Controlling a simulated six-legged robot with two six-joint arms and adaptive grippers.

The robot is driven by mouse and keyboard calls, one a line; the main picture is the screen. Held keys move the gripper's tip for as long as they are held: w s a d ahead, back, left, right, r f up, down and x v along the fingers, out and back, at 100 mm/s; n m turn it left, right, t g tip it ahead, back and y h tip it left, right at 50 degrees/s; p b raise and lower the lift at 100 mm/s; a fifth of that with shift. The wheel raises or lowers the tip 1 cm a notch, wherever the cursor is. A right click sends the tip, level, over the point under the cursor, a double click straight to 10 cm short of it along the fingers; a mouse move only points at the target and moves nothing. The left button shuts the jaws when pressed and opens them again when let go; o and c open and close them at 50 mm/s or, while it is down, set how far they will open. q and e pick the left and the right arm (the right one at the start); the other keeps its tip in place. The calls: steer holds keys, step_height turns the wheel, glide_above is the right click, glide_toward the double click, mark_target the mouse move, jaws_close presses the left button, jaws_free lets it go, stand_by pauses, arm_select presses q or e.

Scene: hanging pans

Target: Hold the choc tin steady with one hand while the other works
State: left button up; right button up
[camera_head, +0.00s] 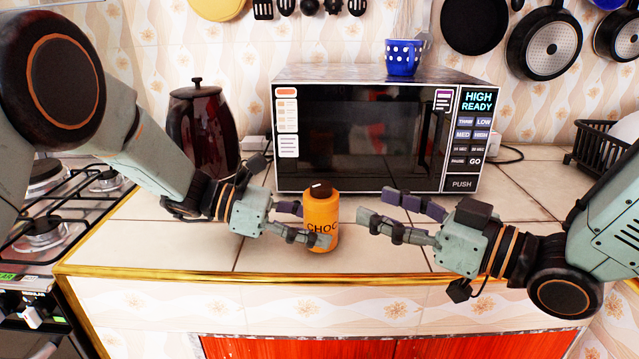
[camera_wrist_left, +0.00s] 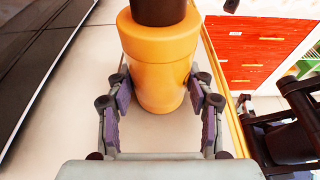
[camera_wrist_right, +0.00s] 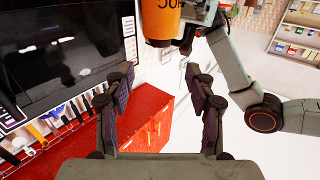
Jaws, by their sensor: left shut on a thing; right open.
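The choc tin (camera_head: 321,213) is an orange cylinder with a dark knob on top and the letters "CHOC" on its side. It stands upright on the tiled counter in front of the microwave. My left gripper (camera_head: 309,225) is shut on it, with one finger on either side; the left wrist view shows both finger pads (camera_wrist_left: 160,98) against the tin (camera_wrist_left: 160,60). My right gripper (camera_head: 371,207) is open and empty to the right of the tin, fingers pointing at it. In the right wrist view, the tin (camera_wrist_right: 160,20) shows beyond the open fingers (camera_wrist_right: 163,85).
A microwave (camera_head: 365,140) stands behind the tin, with a blue dotted cup (camera_head: 403,58) on top. A dark red kettle (camera_head: 203,125) is at the left, beside a gas stove (camera_head: 50,220). A dark rack (camera_head: 592,147) is at the right. The counter's gilded front edge (camera_head: 330,273) is close.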

mark_target(330, 188)
steer(key=shift+x, duration=6)
jaws_close()
